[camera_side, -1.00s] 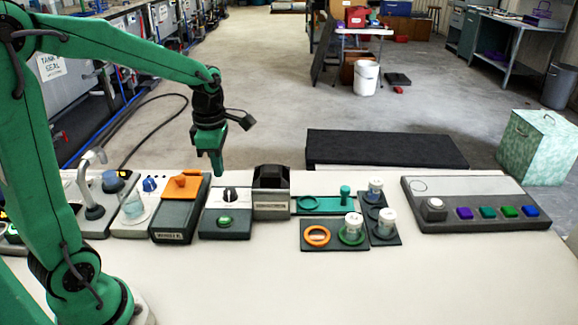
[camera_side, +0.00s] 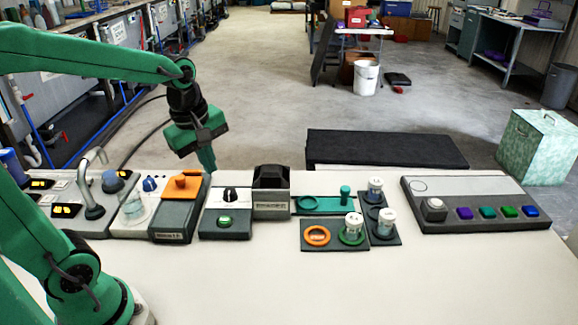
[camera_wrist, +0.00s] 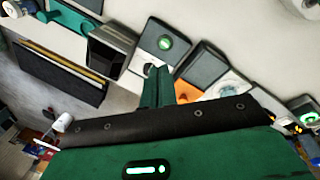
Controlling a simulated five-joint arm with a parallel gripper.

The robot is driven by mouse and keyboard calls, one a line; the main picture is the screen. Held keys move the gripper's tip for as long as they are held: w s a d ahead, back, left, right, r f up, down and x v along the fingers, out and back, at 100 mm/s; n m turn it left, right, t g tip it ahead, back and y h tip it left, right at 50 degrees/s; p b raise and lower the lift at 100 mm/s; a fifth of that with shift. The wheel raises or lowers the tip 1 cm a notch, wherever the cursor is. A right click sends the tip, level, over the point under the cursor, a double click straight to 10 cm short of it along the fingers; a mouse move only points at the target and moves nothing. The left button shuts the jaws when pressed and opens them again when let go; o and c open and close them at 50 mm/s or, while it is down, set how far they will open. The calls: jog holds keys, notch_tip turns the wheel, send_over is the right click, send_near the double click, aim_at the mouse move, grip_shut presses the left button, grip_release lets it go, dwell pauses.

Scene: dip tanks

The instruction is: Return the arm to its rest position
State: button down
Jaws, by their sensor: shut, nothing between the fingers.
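My gripper (camera_side: 208,160) is green with a black wrist. In the side view it hangs above the back edge of the table, over the far end of the dark box with the orange top (camera_side: 182,188). Its fingers are shut and empty. In the wrist view the closed fingers (camera_wrist: 156,82) point towards the row of devices, near the module with the green button (camera_wrist: 165,43). My arm is raised and bent, reaching in from the left of the side view.
On the table stand a black-topped block (camera_side: 271,200), several white-lidded jars (camera_side: 353,226), an orange ring (camera_side: 317,236) and a panel of coloured buttons (camera_side: 475,205). A curved metal spout (camera_side: 93,190) rises at the left. The front of the table is clear.

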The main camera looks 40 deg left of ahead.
jog(key=s+d+r+m+t, duration=0.3)
jog(key=s+m, duration=0.5)
jog(key=m, duration=0.9)
jog(key=shift+s+d, duration=0.15)
jog(key=shift+d, duration=0.55)
